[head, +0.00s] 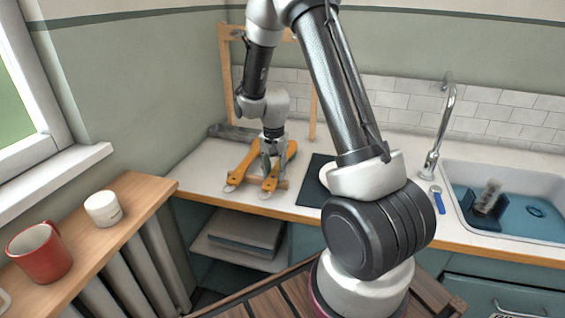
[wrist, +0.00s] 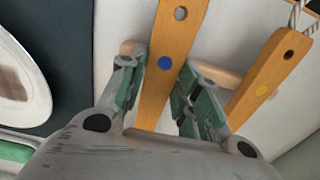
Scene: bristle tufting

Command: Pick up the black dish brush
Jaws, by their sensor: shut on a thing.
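My gripper (head: 270,160) is low over the counter, its fingers closed on either side of an orange wooden handle with a blue dot. In the wrist view this handle (wrist: 165,62) runs between the green finger pads (wrist: 163,95). It also shows in the head view (head: 269,184). The bristles are hidden, so I cannot tell which handle is the black brush's.
A wooden frame (head: 226,75) stands behind my gripper. A dark mat (head: 313,182) lies to its right. The sink (head: 535,185) with a tap (head: 440,125) is far right. A red mug (head: 38,252) and white jar (head: 103,209) stand on the left ledge.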

